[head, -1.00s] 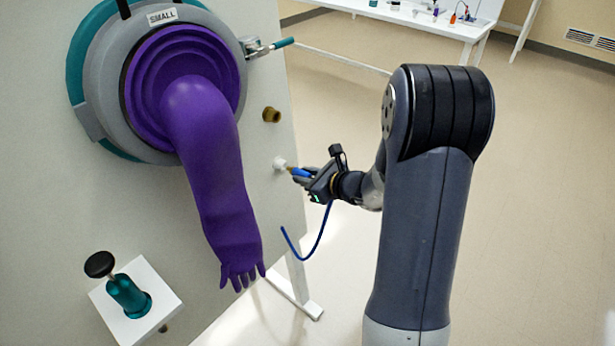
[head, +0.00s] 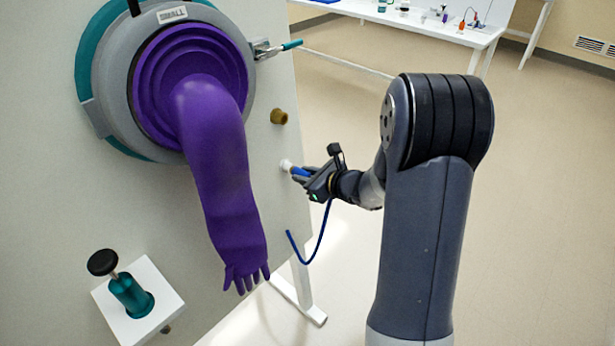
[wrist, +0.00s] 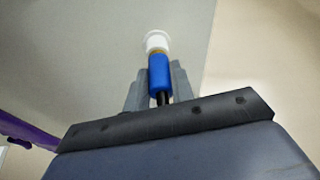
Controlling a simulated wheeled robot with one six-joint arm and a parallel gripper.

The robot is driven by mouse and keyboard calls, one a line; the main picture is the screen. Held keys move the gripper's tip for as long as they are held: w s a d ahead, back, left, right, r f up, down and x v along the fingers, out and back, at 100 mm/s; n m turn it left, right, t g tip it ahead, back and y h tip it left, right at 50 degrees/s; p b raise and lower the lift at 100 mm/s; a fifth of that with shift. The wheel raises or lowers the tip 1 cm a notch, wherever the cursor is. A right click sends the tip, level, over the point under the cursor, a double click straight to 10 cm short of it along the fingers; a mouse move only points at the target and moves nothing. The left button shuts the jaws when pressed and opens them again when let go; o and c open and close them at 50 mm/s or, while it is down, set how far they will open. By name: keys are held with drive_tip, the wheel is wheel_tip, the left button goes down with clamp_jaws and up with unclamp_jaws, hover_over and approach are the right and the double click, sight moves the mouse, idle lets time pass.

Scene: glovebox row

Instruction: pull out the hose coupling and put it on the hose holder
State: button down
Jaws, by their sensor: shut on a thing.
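The hose coupling (head: 300,171) is a short blue cylinder at the white port (head: 287,165) on the panel's right part. In the wrist view the blue coupling (wrist: 159,74) points at the white port (wrist: 157,42), with a thin brass-coloured band between them. The coupling looks seated in the port; how deep is hidden. My gripper (head: 304,175) is shut on the coupling, with grey fingers on either side of it in the wrist view. A blue hose (head: 318,245) hangs in a loop below my gripper. I cannot tell for certain which fitting is the hose holder.
A brass-coloured fitting (head: 278,117) sticks out of the panel above the port. A purple glove (head: 215,170) hangs from its ring to the left. A metal clamp with a teal handle (head: 290,45) is higher up. The floor on the right is clear.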

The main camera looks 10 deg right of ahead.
drive_tip(key=shift+w+a, duration=0.1)
drive_tip(key=c, duration=1.1)
unclamp_jaws()
drive_tip(key=shift+c, duration=0.2)
drive_tip(key=v, duration=1)
drive_tip(key=shift+s+d+r, duration=0.15)
drive_tip(key=shift+s+d, duration=0.1)
drive_tip(key=shift+s, duration=0.05)
drive_tip(key=shift+w, duration=0.1)
drive_tip(key=x, duration=1)
drive_tip(key=shift+w+a+f, duration=0.2)
drive_tip(key=shift+a, duration=0.1)
drive_tip(key=shift+s+d, duration=0.25)
